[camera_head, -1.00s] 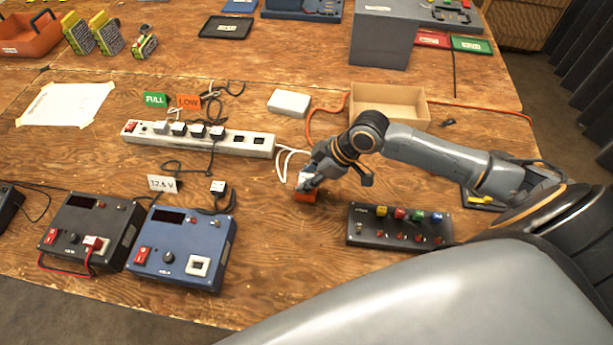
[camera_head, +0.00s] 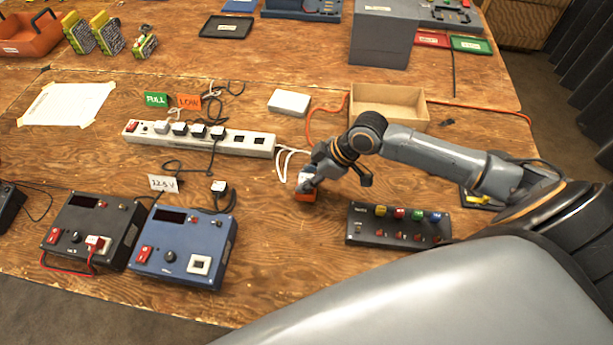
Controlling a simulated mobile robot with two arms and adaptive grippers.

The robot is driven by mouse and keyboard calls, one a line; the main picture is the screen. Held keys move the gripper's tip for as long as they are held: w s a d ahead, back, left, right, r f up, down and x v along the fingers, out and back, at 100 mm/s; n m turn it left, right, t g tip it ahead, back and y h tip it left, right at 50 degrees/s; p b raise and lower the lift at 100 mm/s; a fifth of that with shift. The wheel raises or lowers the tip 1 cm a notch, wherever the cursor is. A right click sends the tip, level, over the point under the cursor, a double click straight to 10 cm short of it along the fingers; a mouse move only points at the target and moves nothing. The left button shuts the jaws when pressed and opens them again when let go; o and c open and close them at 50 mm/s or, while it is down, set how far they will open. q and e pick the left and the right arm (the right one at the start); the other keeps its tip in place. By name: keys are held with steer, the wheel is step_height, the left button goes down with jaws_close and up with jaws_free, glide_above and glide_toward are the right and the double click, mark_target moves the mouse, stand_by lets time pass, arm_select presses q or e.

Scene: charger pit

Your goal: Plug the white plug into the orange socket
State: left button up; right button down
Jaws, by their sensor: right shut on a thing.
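The orange socket (camera_head: 305,196) lies on the wooden table near the middle of the picture. My right gripper (camera_head: 308,182) is directly above it, pointing down, and is shut on the white plug (camera_head: 303,178). The plug is at the top of the socket, partly covered by the gripper fingers. I cannot tell whether its pins are inside the socket. White cable loops (camera_head: 285,160) show just behind the gripper. My left gripper is not in view.
A white power strip (camera_head: 255,145) with several plugs lies left. A black box with coloured buttons (camera_head: 398,228) sits close on the right. A blue charger (camera_head: 185,262) and a black charger (camera_head: 70,215) stand front left. A cardboard tray (camera_head: 425,112) is behind my arm.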

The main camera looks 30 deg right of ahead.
steer(key=shift+f, duration=0.3)
steer(key=shift+p, duration=0.35)
stand_by(1.0)
steer(key=c, duration=0.6)
jaws_free()
steer(key=shift+r+p, duration=3.7)
steer(key=shift+p, duration=0.2)
